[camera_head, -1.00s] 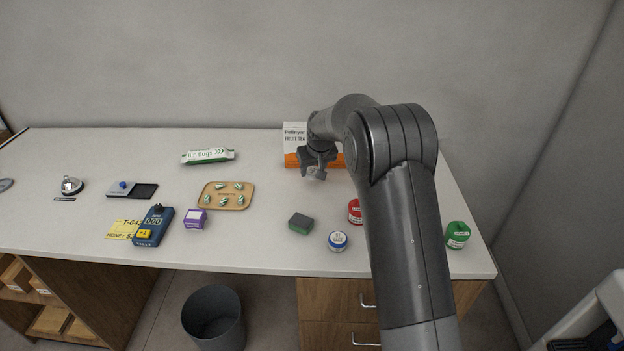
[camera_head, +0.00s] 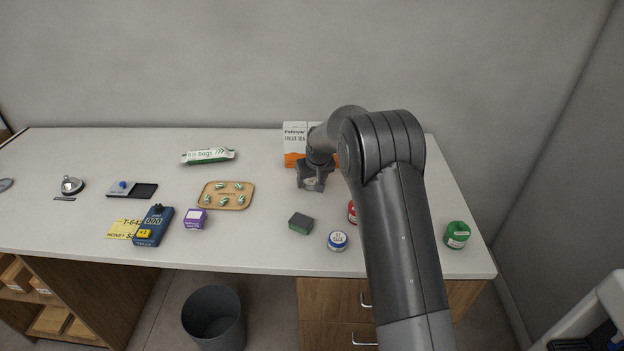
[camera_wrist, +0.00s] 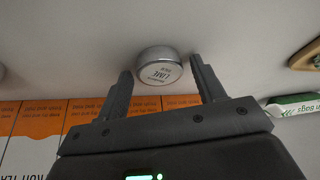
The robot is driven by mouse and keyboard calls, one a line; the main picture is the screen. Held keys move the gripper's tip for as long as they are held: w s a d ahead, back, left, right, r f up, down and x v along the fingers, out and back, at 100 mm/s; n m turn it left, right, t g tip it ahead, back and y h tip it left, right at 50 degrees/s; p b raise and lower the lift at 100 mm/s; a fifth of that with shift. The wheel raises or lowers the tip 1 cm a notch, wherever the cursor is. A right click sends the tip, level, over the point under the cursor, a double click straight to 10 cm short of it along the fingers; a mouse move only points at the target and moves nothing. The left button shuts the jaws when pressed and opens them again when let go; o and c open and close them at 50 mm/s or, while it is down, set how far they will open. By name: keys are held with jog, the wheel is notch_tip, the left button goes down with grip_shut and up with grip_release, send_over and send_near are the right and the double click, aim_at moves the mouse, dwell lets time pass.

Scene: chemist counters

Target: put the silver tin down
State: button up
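The silver tin (camera_wrist: 160,68) is a small round tin with a pale lid reading "LIME". In the wrist view it sits between the two fingertips of my gripper (camera_wrist: 160,72). A narrow gap shows on each side of the tin, so the fingers look open around it. In the head view my gripper (camera_head: 312,184) is low over the back of the counter (camera_head: 265,255), in front of the fruit tea boxes. Only a small pale part of the tin shows there. I cannot tell for certain whether its base touches the counter.
White and orange fruit tea boxes (camera_head: 294,146) stand just behind my gripper. A bin bags packet (camera_head: 208,156) and a tray (camera_head: 240,201) of striped items lie left.

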jog(key=shift+o, duration=0.3)
jog(key=shift+s+r, duration=0.1)
jog(key=shift+r, duration=0.35)
jog(key=v, duration=1.2)
jog(key=s+d+r+m, duration=0.1)
jog(key=s+d+r, duration=0.5)
jog(key=s, duration=0.4)
jog(key=s+d+r+m, duration=0.1)
jog(key=s+d+r, duration=0.4)
jog(key=s+r, duration=0.3)
jog(key=s+d+f+m+h, duration=0.1)
jog(key=s+d, duration=0.2)
jog(key=s, duration=0.9)
jog(key=s+d+f+m+t, duration=0.1)
jog(key=s+d+f, duration=0.1)
jog(key=s, duration=1.1)
jog(key=shift+d+f+m+h, duration=0.2)
jog(key=shift+d+m+h, duration=0.1)
jog(key=shift+d+h, duration=0.15)
jog(key=shift+o, duration=0.2)
